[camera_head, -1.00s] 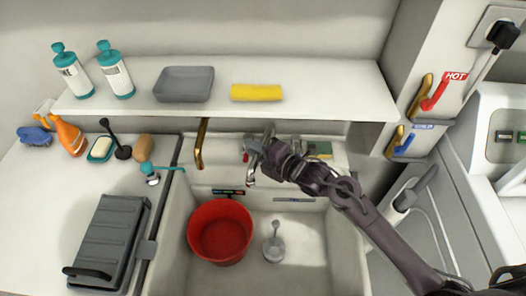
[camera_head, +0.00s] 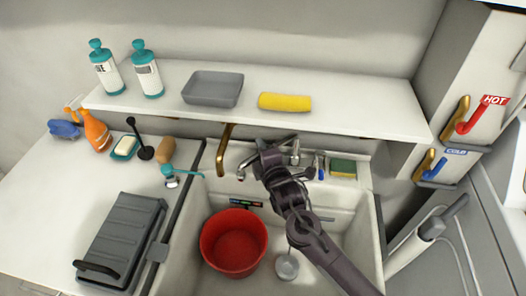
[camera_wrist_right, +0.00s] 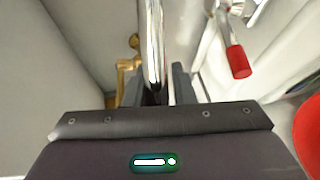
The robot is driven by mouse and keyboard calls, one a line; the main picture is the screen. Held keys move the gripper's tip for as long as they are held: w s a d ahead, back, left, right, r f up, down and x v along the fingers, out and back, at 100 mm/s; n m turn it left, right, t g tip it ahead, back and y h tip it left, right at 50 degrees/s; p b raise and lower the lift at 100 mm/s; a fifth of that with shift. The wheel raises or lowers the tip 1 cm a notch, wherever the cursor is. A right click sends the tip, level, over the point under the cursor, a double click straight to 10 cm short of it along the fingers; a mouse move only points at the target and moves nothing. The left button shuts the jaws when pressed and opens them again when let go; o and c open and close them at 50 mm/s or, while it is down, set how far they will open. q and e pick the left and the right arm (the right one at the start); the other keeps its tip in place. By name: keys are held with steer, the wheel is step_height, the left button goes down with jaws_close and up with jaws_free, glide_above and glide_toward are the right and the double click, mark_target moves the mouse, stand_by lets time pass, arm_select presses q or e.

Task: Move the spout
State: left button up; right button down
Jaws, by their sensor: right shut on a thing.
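The chrome spout (camera_wrist_right: 154,45) runs between the fingers of my right gripper in the right wrist view. My right gripper (camera_head: 266,150) is shut on it above the back of the sink (camera_head: 342,245). In the head view the gripper and forearm hide much of the spout; chrome parts show on both sides of the gripper. In the right wrist view the dark fingers (camera_wrist_right: 156,90) sit on either side of the metal bar. My left gripper is not in view.
A red bucket (camera_head: 234,243) and a small grey plunger-like item (camera_head: 286,267) are in the sink. A brass pipe (camera_head: 224,150) stands left of the gripper. A shelf (camera_head: 350,105) overhangs behind. A dark grey case (camera_head: 122,235) lies on the left counter.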

steer(key=c, duration=1.2)
jaws_free()
steer(key=shift+c, duration=0.2)
steer(key=v, duration=0.7)
steer(key=shift+s+b, duration=0.35)
steer(key=shift+s, duration=0.05)
steer(key=shift+d, duration=0.1)
